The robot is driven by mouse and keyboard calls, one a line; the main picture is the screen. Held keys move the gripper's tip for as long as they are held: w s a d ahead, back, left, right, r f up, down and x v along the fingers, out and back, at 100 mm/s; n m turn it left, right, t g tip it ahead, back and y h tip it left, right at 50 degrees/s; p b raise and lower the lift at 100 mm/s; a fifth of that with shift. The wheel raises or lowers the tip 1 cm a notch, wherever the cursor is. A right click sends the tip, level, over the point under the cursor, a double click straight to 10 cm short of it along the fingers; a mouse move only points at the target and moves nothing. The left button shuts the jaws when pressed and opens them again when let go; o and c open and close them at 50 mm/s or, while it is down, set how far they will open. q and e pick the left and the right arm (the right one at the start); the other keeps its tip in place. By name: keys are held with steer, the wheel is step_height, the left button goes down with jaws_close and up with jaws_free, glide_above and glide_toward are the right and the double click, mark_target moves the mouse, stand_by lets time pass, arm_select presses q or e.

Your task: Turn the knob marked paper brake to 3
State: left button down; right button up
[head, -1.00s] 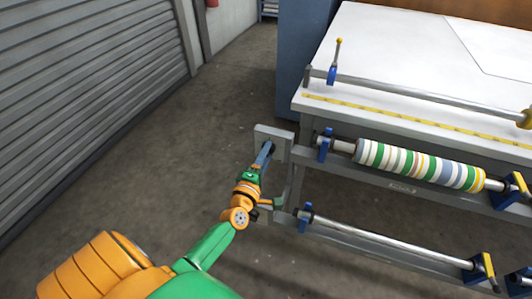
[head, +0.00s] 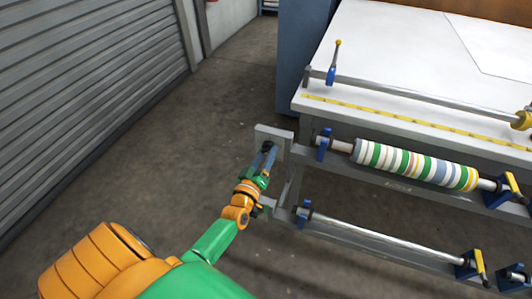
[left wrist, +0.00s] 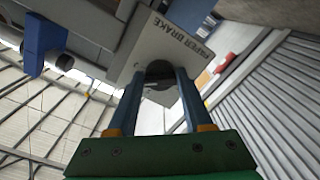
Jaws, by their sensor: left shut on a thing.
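The paper brake knob is a dark round knob (left wrist: 158,90) on a grey plate with the words PAPER BRAKE (left wrist: 180,42) in the left wrist view. The same plate (head: 268,132) is at the left end of the press frame in the head view. My left gripper (head: 268,150) is at the plate, with its two blue fingers (left wrist: 158,78) on either side of the knob and shut on it. The fingers hide part of the knob, and I cannot read its setting. My right gripper is not in view.
A striped roller (head: 415,164) and a bare steel bar (head: 380,238) run right of the plate on the grey frame. A white table (head: 400,60) with a yellow measuring tape stands behind. The floor (head: 130,170) on the left is clear.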

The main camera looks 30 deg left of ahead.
arm_select(q)
steer(key=m, duration=0.5)
steer(key=shift+f+p, duration=0.1)
steer(key=shift+p, duration=0.25)
steer(key=shift+m, duration=0.3)
steer(key=shift+c, duration=1.6)
jaws_free()
steer(key=shift+a, duration=0.1)
steer(key=v, duration=0.7)
steer(key=shift+p, duration=0.4)
